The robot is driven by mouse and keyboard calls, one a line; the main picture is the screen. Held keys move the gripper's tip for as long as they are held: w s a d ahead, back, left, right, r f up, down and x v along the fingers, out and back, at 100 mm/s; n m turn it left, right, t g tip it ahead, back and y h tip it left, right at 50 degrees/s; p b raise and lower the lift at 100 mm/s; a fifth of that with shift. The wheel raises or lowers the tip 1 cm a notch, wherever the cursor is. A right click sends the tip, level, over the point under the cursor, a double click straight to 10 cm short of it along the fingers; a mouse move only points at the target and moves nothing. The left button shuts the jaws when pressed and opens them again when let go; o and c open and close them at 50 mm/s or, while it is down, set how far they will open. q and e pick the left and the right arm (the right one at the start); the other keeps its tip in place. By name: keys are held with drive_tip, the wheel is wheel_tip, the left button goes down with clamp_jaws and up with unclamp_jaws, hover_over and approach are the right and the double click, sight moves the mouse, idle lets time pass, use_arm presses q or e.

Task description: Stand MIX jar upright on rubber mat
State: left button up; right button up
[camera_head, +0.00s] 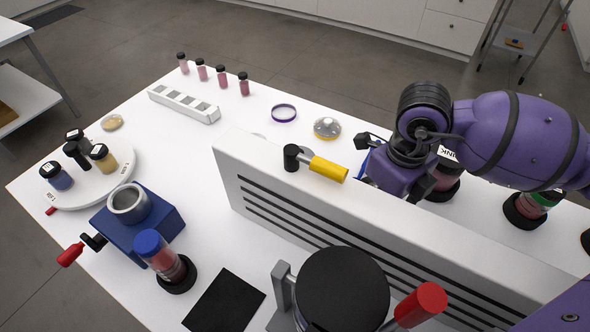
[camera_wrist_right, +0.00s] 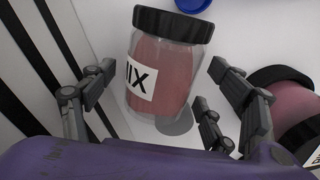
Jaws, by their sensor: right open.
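The MIX jar (camera_wrist_right: 165,75), clear with a black lid, pink contents and a white label, is in the right wrist view. Its side faces the camera; I cannot tell whether it stands or lies. My right gripper (camera_wrist_right: 162,82) is open, with its fingers on both sides of the jar and no clear contact. In the head view the right gripper (camera_head: 376,158) is behind the white slotted panel, and the jar is hidden there. The black square rubber mat (camera_head: 225,302) lies bare on the table, on the near side of the panel. My left gripper is not in view.
The white slotted panel (camera_head: 390,235), with a yellow-handled lever (camera_head: 328,169) on top, stands between right gripper and mat. A blue-capped jar (camera_head: 160,255) and a round black-topped device (camera_head: 342,290) flank the mat. A pink jar (camera_head: 445,177) is right of the gripper.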

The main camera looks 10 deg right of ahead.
drive_tip(key=shift+f, duration=0.2)
drive_tip(key=shift+c, duration=0.2)
drive_tip(key=c, duration=1.4)
